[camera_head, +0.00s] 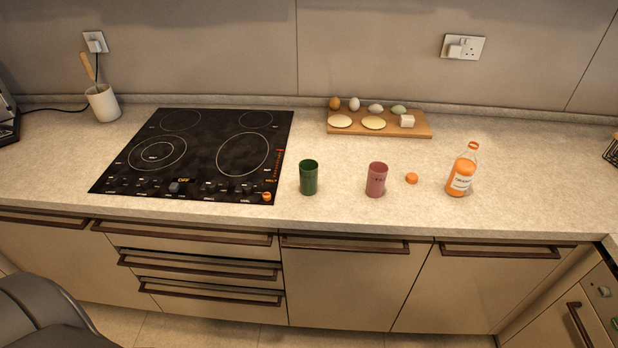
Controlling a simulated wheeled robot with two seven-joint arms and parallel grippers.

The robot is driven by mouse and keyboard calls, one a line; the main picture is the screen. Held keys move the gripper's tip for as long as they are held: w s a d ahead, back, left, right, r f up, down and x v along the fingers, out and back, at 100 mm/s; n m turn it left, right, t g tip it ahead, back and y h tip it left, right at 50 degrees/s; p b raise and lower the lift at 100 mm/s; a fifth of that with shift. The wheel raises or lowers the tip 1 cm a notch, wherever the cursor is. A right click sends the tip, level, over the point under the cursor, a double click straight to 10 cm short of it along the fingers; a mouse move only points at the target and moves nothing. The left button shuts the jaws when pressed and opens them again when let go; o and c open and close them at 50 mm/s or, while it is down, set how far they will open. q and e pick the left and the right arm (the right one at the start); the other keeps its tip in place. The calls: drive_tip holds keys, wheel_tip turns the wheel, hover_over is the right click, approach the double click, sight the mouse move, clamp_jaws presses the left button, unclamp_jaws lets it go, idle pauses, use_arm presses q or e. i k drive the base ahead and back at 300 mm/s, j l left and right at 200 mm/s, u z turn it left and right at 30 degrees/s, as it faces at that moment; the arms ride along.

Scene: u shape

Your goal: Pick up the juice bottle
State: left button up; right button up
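The juice bottle (461,174) stands upright on the countertop at the right. It is clear with orange juice, a white label and an orange ring at its neck. Neither of my grippers is in view, and nothing touches the bottle.
A pink cup (376,180) and a green cup (308,178) stand left of the cap. A wooden board (424,130) with eggs and other food lies behind. A black cooktop (200,155) is at the left.

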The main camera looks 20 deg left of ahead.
sight(462, 171)
drive_tip(key=i+j+z, duration=0.15)
drive_tip(key=j, duration=2.05)
drive_tip(key=k, duration=0.05)
